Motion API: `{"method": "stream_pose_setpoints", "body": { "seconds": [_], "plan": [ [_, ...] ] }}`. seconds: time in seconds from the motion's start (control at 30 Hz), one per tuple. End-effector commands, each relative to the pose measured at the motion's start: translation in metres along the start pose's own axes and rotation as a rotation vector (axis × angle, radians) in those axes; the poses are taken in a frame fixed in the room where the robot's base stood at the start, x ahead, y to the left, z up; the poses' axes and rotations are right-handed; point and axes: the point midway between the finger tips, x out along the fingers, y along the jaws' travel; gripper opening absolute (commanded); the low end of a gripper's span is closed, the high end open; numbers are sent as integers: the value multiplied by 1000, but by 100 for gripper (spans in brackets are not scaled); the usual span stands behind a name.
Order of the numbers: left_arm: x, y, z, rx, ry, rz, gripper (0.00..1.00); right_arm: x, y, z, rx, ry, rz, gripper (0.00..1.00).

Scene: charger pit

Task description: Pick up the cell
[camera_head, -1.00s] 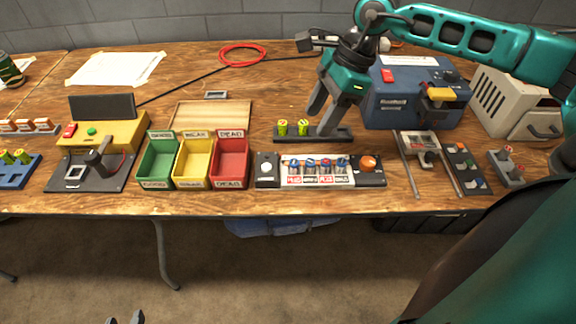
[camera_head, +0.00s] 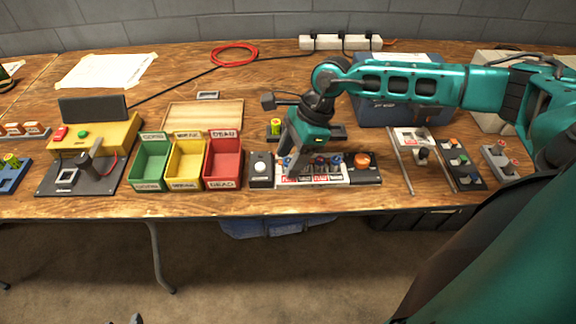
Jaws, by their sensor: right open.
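My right gripper (camera_head: 289,166) reaches down over the charger (camera_head: 372,173), its fingers open around the left part of the cell row. Several blue-topped cells (camera_head: 337,160) sit in the white bay of the charger; the gripper hides some of them. Whether a cell stands between the fingers cannot be seen clearly. A yellow-green cell (camera_head: 275,127) stands upright in a dark rack (camera_head: 338,133) behind the gripper, and the gripper covers the middle of that rack. Tips at the bottom edge, probably my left gripper (camera_head: 127,321), are mostly cut off.
Green (camera_head: 150,185), yellow (camera_head: 185,184) and red (camera_head: 222,184) bins stand left of the charger. A yellow tester (camera_head: 110,132) is further left. A blue box (camera_head: 372,113) stands behind, and metal rods (camera_head: 400,165) lie right. A red cable coil (camera_head: 233,54) lies at the back.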

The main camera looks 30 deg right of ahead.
Motion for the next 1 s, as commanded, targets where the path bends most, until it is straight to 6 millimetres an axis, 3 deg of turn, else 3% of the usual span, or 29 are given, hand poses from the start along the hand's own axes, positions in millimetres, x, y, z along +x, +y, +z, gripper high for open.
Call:
{"method": "stream_pose_setpoints", "body": {
  "seconds": [0.1,0.67,1.0],
  "plan": [
    [0,0,-1,0,1,1,43,0,0,0,0,0,0,53],
    [0,0,-1,2,2,1,43,-1,0,0,1,0,0,0],
    [0,0,-1,4,2,1,43,-2,0,0,0,0,0,0]
  ]
}}
